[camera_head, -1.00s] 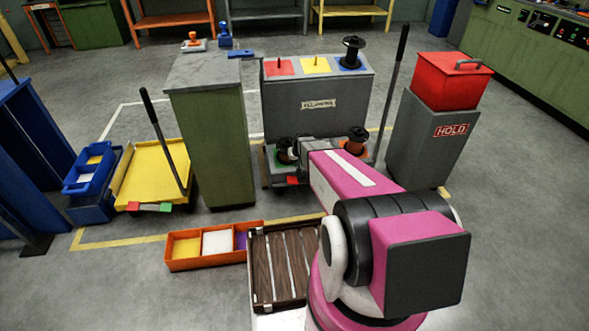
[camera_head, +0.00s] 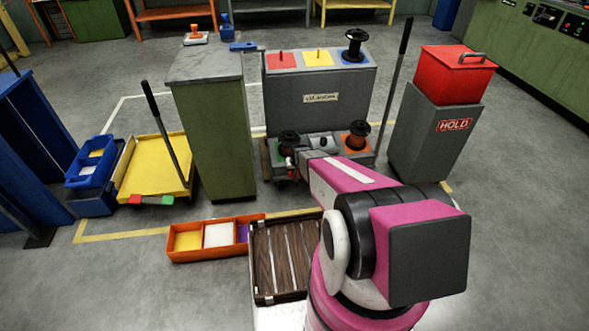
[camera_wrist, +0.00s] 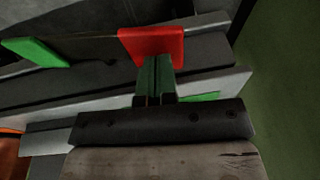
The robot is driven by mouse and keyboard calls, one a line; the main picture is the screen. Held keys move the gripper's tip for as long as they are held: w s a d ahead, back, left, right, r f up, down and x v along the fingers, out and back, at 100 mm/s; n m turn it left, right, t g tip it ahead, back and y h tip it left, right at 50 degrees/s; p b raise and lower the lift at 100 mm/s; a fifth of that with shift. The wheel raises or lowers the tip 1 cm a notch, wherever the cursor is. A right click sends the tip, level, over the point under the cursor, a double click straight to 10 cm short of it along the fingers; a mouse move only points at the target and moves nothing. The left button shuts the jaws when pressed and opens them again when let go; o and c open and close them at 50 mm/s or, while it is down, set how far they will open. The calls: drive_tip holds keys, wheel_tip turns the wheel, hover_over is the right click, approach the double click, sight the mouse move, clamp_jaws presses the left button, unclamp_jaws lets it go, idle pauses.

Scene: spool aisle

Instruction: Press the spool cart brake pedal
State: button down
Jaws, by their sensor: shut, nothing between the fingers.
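The grey spool cart (camera_head: 335,157) stands ahead of my arm, with black spools on its low deck. In the wrist view, a red pedal (camera_wrist: 151,42) and a green pedal (camera_wrist: 36,52) sit apart along the cart's edge. My gripper (camera_wrist: 154,60) is shut and empty, and its dark green fingertips are at the near edge of the red pedal. I cannot tell whether they touch it. In the head view my arm hides much of the cart's front edge, and the pedals there are not clear.
A green cabinet (camera_head: 213,145) stands close left of the cart. A grey HOLD stand (camera_head: 428,135) with a red box (camera_head: 455,75) is at right. A yellow cart (camera_head: 150,168) has its own red and green pedals. An orange tray (camera_head: 205,250) lies on the floor.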

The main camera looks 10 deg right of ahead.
drive_tip(key=shift+a, duration=0.1)
idle(0.3)
drive_tip(key=shift+a+f+h, duration=0.15)
drive_tip(key=shift+f+h, duration=0.1)
drive_tip(key=shift+h, duration=0.05)
drive_tip(key=shift+a+f, duration=0.15)
drive_tip(key=shift+a+f+h, duration=0.55)
drive_tip(key=shift+f+h, duration=0.3)
drive_tip(key=shift+h, duration=0.35)
drive_tip(key=shift+a+f, duration=0.25)
drive_tip(key=shift+f, duration=0.4)
drive_tip(key=shift+a+f, duration=0.2)
drive_tip(key=shift+f, duration=0.4)
approach(290, 174)
drive_tip(key=a, duration=0.1)
drive_tip(key=a+r, duration=0.1)
drive_tip(key=a, duration=0.1)
drive_tip(key=shift+s+a, duration=0.15)
drive_tip(key=shift+a, duration=0.2)
